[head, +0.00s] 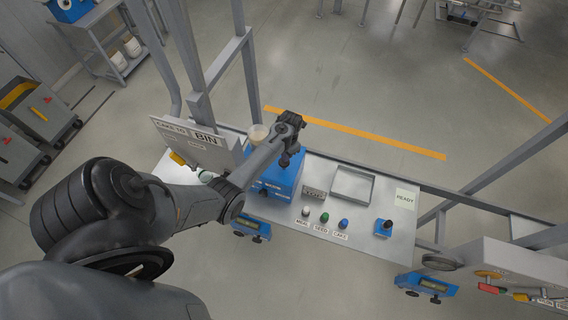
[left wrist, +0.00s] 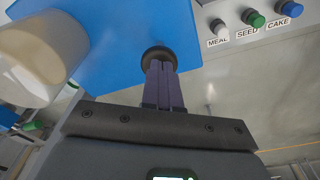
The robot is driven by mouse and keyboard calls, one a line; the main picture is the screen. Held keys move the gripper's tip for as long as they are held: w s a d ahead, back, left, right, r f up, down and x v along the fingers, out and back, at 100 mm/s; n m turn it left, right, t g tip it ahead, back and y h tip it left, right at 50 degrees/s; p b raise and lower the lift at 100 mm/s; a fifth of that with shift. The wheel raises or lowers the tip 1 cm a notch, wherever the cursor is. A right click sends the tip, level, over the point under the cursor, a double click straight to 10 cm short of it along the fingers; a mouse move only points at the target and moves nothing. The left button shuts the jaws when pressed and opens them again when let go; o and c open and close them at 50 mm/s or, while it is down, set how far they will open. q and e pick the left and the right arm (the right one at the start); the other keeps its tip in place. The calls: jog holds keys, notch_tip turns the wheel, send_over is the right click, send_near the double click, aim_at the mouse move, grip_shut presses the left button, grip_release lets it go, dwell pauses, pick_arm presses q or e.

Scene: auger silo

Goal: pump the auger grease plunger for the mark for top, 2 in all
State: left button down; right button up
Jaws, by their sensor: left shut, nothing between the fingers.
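A blue box (head: 272,183) stands on the grey bench; it fills the upper part of the left wrist view (left wrist: 110,50). A round black knob (left wrist: 158,56), likely the grease plunger's head, shows against the blue box, right at my left fingertips. My left gripper (head: 287,160) points down over the box; in the left wrist view its fingers (left wrist: 160,84) are together and empty. The fingertips look to touch or nearly touch the knob; I cannot tell which. In the head view the gripper hides the knob. My right gripper is not in view.
Buttons marked MEAL (head: 305,211), SEED (head: 324,217) and CAKE (head: 343,223) sit right of the box. A small plate (head: 314,193), an open tray (head: 353,184), a READY sign (head: 405,199) and a blue switch box (head: 383,228) are further right. A pale cup (head: 258,132) is close beside my gripper.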

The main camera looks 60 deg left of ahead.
pick_arm(q)
jog(key=shift+f, duration=0.2)
dwell(0.3)
jog(key=shift+f+b, duration=0.8)
jog(key=shift+f, duration=0.45)
jog(key=shift+r, duration=0.2)
jog(key=shift+w+a+r+b, duration=0.15)
jog(key=shift+w+r+b, duration=0.1)
jog(key=shift+w, duration=0.55)
jog(key=shift+w+a+r+b, duration=0.15)
jog(key=shift+w+r, duration=0.1)
jog(key=shift+w, duration=0.5)
jog(key=shift+r, duration=0.4)
notch_tip(320, 180, up, 10)
jog(key=w, duration=0.1)
